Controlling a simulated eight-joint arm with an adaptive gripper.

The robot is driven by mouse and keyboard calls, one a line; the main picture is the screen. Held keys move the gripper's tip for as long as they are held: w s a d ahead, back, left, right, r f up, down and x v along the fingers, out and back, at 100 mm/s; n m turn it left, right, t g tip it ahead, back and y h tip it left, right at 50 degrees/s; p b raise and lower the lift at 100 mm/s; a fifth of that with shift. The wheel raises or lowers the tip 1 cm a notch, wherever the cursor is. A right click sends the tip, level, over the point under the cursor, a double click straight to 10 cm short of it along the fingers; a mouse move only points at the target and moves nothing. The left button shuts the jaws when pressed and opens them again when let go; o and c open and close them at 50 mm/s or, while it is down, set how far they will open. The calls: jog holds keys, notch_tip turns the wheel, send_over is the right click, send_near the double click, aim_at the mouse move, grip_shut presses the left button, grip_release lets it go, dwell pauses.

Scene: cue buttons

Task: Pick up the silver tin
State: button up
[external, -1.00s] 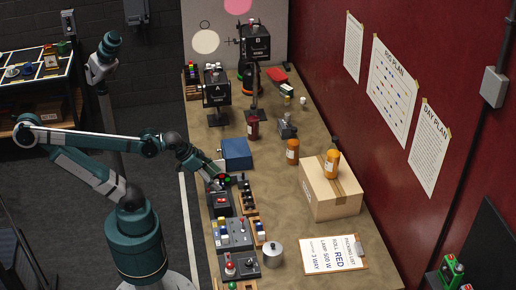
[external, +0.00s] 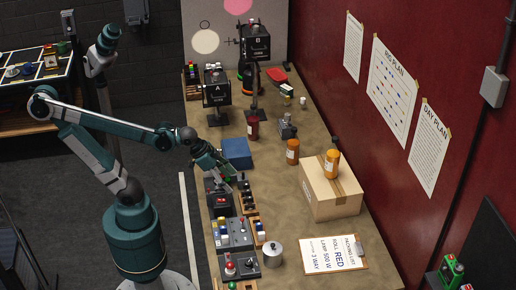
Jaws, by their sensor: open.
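The silver tin (external: 272,253) stands upright on the near part of the long table, with a lid and a small knob on top. It sits just right of the button boxes and left of the clipboard. My gripper (external: 236,179) is above the left edge of the table, well beyond the tin, near a dark box with a red switch (external: 221,201). It is open and apart from the tin. Its fingertips are small and partly lost among the dark things there.
Button boxes (external: 233,235) line the table's left edge. A blue box (external: 237,152) is beyond my gripper. A cardboard box (external: 329,197) with an orange bottle (external: 332,164) on it stands right. The clipboard (external: 333,254) lies near the tin. Bare tabletop (external: 276,212) lies between.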

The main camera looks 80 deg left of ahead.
jog(key=w+d+r+m+g+h+p, duration=0.1)
jog(key=w+d+r+m+p, duration=0.2)
jog(key=w+d, duration=0.45)
jog(key=m+g+h+p, duration=0.15)
jog(key=m+p, duration=0.25)
jog(key=p, duration=0.5)
send_over(269, 246)
jog(key=a, duration=1)
notch_tip(269, 246, down, 4)
jog(key=shift+w+r, duration=0.1)
jog(key=shift+r, duration=0.05)
jog(key=shift+m+g, duration=0.65)
jog(key=shift+m, duration=0.05)
jog(key=d+f+p, duration=0.1)
jog(key=d, duration=0.1)
jog(key=d+f+p, duration=0.1)
jog(key=d, duration=0.2)
jog(key=d+f+p, duration=0.1)
jog(key=d, duration=0.1)
jog(key=shift+d+f, duration=0.1)
jog(key=shift+d, duration=0.25)
jog(key=shift+s+d+f, duration=0.2)
jog(key=shift+d+f, duration=0.2)
jog(key=shift+d, duration=0.25)
jog(key=shift+f, duration=0.1)
jog(key=shift+x, duration=1.2)
jog(key=shift+d, duration=0.1)
jog(key=shift+x, duration=2.55)
